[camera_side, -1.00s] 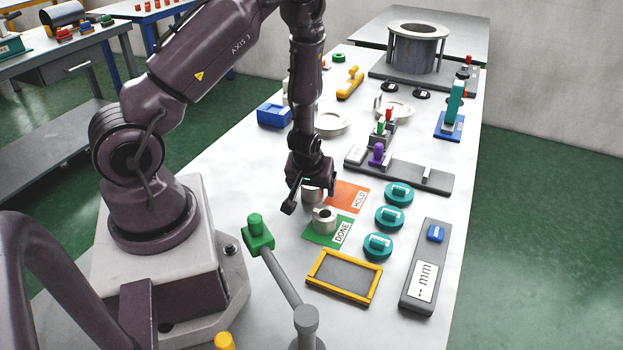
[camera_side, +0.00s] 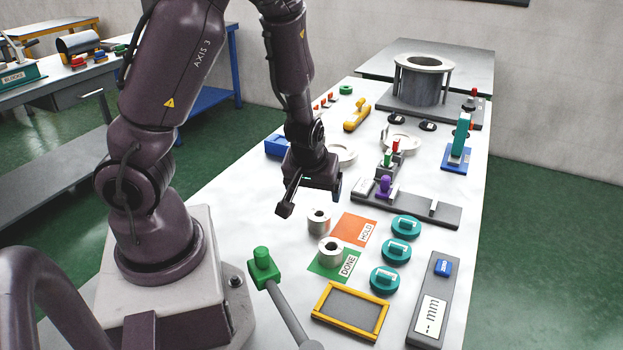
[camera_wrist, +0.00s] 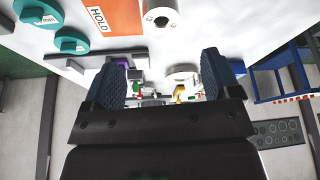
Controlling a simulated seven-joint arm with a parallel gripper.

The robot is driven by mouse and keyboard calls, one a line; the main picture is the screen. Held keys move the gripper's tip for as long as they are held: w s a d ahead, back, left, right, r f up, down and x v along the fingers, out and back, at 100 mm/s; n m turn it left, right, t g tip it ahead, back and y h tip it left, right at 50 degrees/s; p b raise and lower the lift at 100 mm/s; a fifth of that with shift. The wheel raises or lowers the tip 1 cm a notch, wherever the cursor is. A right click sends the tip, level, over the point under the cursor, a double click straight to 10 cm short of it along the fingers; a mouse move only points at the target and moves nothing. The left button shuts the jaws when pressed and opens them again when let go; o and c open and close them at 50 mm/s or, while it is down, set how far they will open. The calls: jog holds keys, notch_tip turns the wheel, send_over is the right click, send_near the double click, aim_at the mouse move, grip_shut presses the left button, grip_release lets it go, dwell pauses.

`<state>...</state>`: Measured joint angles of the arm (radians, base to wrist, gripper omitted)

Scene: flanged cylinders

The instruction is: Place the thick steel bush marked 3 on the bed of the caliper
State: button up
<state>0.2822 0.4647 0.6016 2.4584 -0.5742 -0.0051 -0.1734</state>
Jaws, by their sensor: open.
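Two steel bushes show in the side view. One bush (camera_side: 319,222) stands upright on the white table at the left of the orange HOLD card (camera_side: 350,228); the other (camera_side: 330,251) stands on the green DONE card (camera_side: 322,264). I cannot read a 3 on either. My gripper (camera_side: 311,200) is open and empty above and behind the first bush, apart from it. In the wrist view a bush (camera_wrist: 161,14) shows beyond the open jaws (camera_wrist: 160,75). The caliper seems to be the dark grey rail (camera_side: 415,206) with upright jaws and a purple knob (camera_side: 385,185).
Teal lidded discs (camera_side: 397,251) stand right of the cards. A grey readout (camera_side: 430,305) showing "-- mm" and a yellow-framed tray (camera_side: 350,311) lie in front. A green-topped lever (camera_side: 263,265) stands at the left. A blue block (camera_side: 278,146) lies behind my gripper.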

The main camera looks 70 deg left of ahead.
jog(key=d+r+m+t+h, duration=0.2)
jog(key=d+r+m+h, duration=0.3)
jog(key=d+r, duration=0.6)
jog(key=s+r+m, duration=0.3)
jog(key=r, duration=0.2)
jog(key=s+d+r+m+t+y, duration=0.1)
jog(key=s+r+m, duration=0.1)
jog(key=s+r, duration=0.2)
notch_tip(320, 180, up, 2)
jog(key=shift+s+d+r+m, duration=0.2)
jog(key=shift+d+r+m, duration=0.05)
jog(key=shift+m, duration=0.15)
jog(key=shift+s+r, duration=0.3)
jog(key=shift+s, duration=0.15)
jog(key=shift+c, duration=0.8)
jog(key=shift+w, duration=0.1)
